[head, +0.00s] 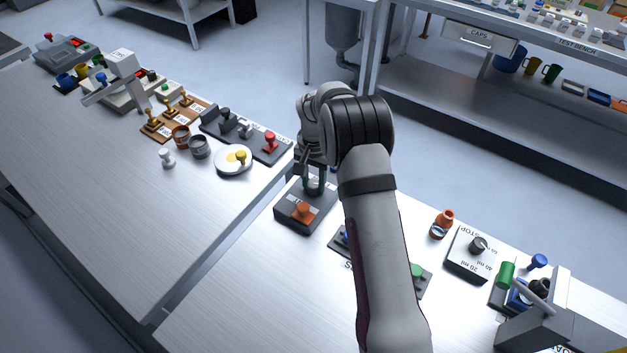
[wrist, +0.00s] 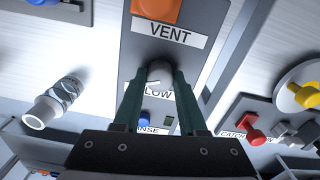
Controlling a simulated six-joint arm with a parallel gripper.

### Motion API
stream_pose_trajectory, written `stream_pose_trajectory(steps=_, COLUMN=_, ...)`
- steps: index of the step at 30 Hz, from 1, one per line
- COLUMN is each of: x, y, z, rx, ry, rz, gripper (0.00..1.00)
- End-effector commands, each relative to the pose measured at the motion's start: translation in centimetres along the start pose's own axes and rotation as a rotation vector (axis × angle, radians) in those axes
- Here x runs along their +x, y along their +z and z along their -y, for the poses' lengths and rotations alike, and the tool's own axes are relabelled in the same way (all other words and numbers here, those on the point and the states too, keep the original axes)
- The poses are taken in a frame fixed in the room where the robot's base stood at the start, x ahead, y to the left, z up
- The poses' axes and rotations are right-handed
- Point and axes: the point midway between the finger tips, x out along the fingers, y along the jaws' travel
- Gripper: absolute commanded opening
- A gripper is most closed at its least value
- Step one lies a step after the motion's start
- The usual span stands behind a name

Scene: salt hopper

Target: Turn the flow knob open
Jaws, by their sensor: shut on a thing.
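The flow knob (wrist: 161,71) is a dark grey knob on a grey control panel (wrist: 205,25), seen in the wrist view. A white label partly reading "LOW" (wrist: 158,91) lies just behind it, partly covered by my fingers. My gripper (wrist: 162,76) has its two dark green fingers on either side of the knob, shut on it. In the head view my gripper (head: 314,184) reaches down over the far end of the panel, and my arm and fingers hide the knob. How far the knob is turned cannot be told.
An orange knob (wrist: 157,8) sits by the "VENT" label (wrist: 170,34), close to my fingertips. A blue button (wrist: 144,117) shows between the fingers. A red knob (wrist: 252,134) and a yellow knob (wrist: 306,95) stand right. The bench's front left part is clear.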

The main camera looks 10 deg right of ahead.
Motion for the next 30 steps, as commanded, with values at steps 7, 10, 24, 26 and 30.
stream_pose_trajectory(steps=7, x=-0.06, y=0.02, z=0.0, rx=0.195, ry=0.0, rz=0.001, gripper=0.0)
stream_pose_trajectory(steps=10, x=-0.06, y=0.02, z=0.0, rx=0.26, ry=0.0, rz=0.001, gripper=0.0)
stream_pose_trajectory(steps=24, x=-0.07, y=0.02, z=0.0, rx=0.416, ry=0.0, rz=0.001, gripper=0.0)
stream_pose_trajectory(steps=26, x=-0.07, y=0.02, z=0.0, rx=0.42, ry=0.0, rz=0.001, gripper=0.0)
stream_pose_trajectory(steps=30, x=-0.07, y=0.02, z=0.0, rx=0.425, ry=0.0, rz=0.001, gripper=0.0)
